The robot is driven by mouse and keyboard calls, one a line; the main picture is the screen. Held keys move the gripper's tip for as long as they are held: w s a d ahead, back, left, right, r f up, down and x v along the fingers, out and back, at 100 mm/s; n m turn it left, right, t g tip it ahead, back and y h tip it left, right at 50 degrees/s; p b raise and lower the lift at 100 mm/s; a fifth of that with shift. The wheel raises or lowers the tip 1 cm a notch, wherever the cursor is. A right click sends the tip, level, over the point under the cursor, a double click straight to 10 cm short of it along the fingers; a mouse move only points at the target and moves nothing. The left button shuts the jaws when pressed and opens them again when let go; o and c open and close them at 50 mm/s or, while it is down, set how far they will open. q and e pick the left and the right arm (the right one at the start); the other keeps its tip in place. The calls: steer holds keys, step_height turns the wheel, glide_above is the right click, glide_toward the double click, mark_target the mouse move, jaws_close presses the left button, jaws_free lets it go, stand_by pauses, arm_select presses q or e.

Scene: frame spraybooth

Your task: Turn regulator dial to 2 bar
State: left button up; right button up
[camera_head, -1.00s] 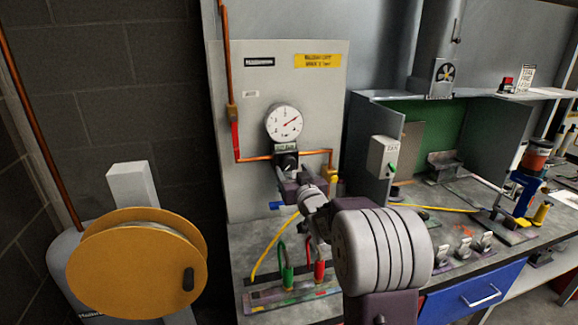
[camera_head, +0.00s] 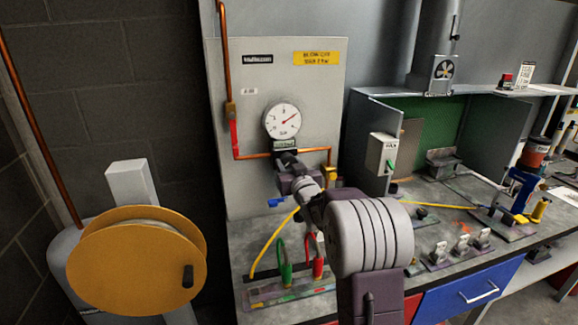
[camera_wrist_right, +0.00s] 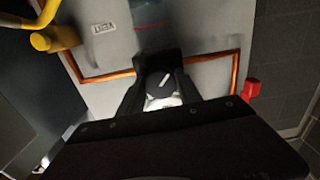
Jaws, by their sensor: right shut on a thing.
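The round white pressure gauge (camera_head: 283,122) is on the grey wall panel, its red needle pointing to the upper right; its numbers are too small to read. The black regulator dial (camera_wrist_right: 161,83) sits just below the gauge, with a white pointer line tilted to the upper right in the right wrist view. My right gripper (camera_head: 288,163) is shut on the dial, a finger on each side of it. In the head view the gripper hides most of the dial. My left gripper is not in view.
Copper pipe (camera_head: 252,157) runs on both sides of the dial, with a yellow fitting (camera_head: 331,173) at right. Green (camera_head: 285,268) and red-handled (camera_head: 314,262) tools stand on the bench below. A yellow reel (camera_head: 130,262) stands at left. A switch box (camera_head: 381,154) is at right.

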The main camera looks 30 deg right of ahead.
steer(key=n+b, duration=0.4)
steer(key=shift+f, duration=0.2)
steer(key=n+b, duration=0.6)
steer(key=n, duration=0.1)
steer(key=shift+d+r, duration=0.1)
steer(key=shift+r, duration=0.05)
steer(key=shift+r+n+b, duration=0.15)
steer(key=shift+n+b, duration=0.7)
steer(key=shift+n, duration=0.85)
steer(key=o, duration=1.4)
steer(key=shift+c, duration=0.2)
steer(key=shift+s, duration=0.1)
